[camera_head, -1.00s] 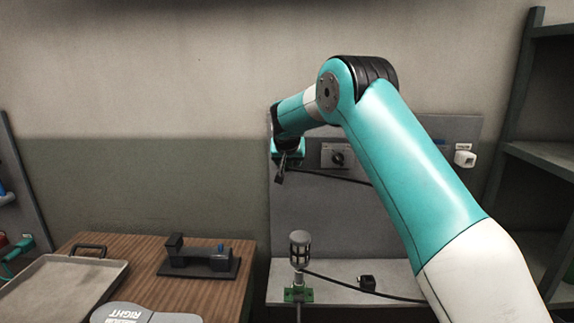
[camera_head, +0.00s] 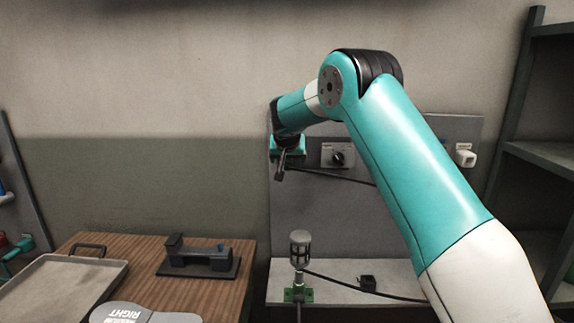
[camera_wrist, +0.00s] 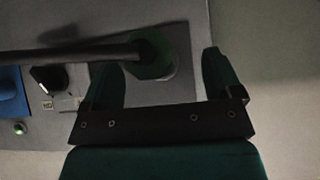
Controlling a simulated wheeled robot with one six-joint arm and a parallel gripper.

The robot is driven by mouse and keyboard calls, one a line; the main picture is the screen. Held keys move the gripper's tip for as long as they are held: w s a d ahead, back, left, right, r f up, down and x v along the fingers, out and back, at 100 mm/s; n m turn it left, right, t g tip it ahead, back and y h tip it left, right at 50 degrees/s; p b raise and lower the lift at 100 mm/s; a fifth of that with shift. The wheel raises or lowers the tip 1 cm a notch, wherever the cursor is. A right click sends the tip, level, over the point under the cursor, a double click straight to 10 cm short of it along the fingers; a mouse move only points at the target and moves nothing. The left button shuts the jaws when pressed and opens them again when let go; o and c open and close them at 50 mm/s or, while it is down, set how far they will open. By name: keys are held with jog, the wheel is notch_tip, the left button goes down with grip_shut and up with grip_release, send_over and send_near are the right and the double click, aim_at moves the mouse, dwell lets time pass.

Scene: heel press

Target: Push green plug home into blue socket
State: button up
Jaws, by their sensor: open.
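A dark green round-edged plug (camera_wrist: 152,54) with a thick black cable shows in the wrist view, against a grey square plate on the panel. My gripper (camera_wrist: 158,62) is open, with one finger on each side of the plug. I cannot tell whether the fingers touch it or how deep it sits. A blue part (camera_wrist: 12,92) is at the left edge, possibly the blue socket; most of it is out of frame. In the head view my gripper (camera_head: 281,172) is at the panel's upper left, and its body and the arm hide the plug there.
The grey panel (camera_head: 310,215) carries a black knob (camera_head: 338,158) and a white fitting (camera_head: 464,157). A wooden table with a tray (camera_head: 62,285) and a black fixture (camera_head: 200,260) is at left.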

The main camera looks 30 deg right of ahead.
jog(key=b+v, duration=0.5)
jog(key=v, duration=1.1)
jog(key=shift+s+r, duration=0.1)
jog(key=shift+s, duration=0.05)
